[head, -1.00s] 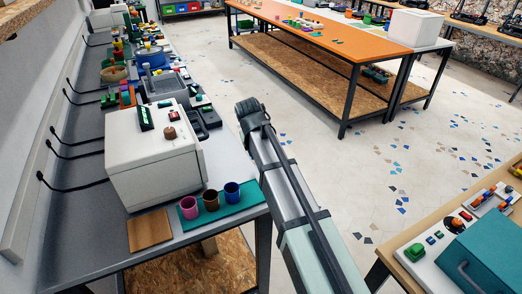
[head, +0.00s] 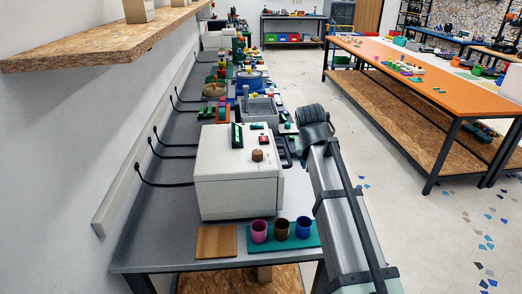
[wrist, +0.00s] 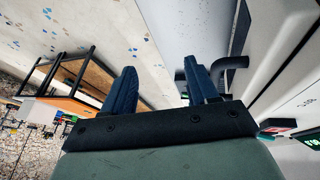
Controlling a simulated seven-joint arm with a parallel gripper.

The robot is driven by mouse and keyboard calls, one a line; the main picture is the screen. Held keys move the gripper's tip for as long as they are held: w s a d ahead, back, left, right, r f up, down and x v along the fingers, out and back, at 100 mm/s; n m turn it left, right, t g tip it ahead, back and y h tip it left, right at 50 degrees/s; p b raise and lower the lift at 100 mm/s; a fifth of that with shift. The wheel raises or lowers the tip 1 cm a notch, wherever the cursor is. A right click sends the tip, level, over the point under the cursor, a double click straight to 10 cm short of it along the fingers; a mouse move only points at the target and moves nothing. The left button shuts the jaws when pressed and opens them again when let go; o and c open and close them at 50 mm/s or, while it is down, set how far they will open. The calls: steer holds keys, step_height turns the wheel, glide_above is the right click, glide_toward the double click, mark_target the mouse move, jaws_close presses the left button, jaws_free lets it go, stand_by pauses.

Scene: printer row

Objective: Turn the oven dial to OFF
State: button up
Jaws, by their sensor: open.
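A white box-shaped unit (head: 237,185), apparently the oven, stands on the grey bench. A brown round dial (head: 257,155) sits on its sloped top, near a green display (head: 237,135) and red and green buttons. The dial's setting is too small to read. In the wrist view, my gripper (wrist: 162,88) has two blue fingers spread apart with nothing between them. A pale casing (wrist: 285,65) and a dark handle-like bar (wrist: 232,62) are beside the right finger; I cannot tell whether they touch. The dial is not visible there.
A teal mat (head: 278,239) holds pink, brown and blue cups in front of the unit, beside a wooden board (head: 216,242). Black cables run along the wall. A wooden shelf (head: 110,38) overhangs at left. Other devices crowd the bench behind. The floor right of the bench is open.

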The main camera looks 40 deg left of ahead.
mark_target(258, 152)
steer(key=s+a+r+n+y, duration=0.1)
steer(key=s+a+r, duration=0.2)
steer(key=r, duration=0.3)
steer(key=s+a+r+n+g+y, duration=0.1)
steer(key=s+a+r, duration=0.15)
steer(key=r, duration=0.35)
steer(key=s+a+r+n+y, duration=0.1)
steer(key=s+a+r, duration=0.1)
steer(key=s+r, duration=0.3)
steer(key=a+f+n+g, duration=0.1)
steer(key=f, duration=0.3)
steer(key=a+f+n, duration=0.1)
steer(key=a+f, duration=0.1)
steer(key=f, duration=0.2)
steer(key=a+f+g, duration=0.1)
steer(key=a+f, duration=0.1)
steer(key=f, duration=0.2)
steer(key=shift+s+a+f+n+g, duration=0.1)
steer(key=shift+s+f+n+g, duration=0.2)
steer(key=shift+s+n, duration=0.1)
steer(key=c, duration=1)
steer(key=shift+w+n+g, duration=0.15)
steer(key=shift+n+g, duration=0.75)
steer(key=shift+n, duration=1.4)
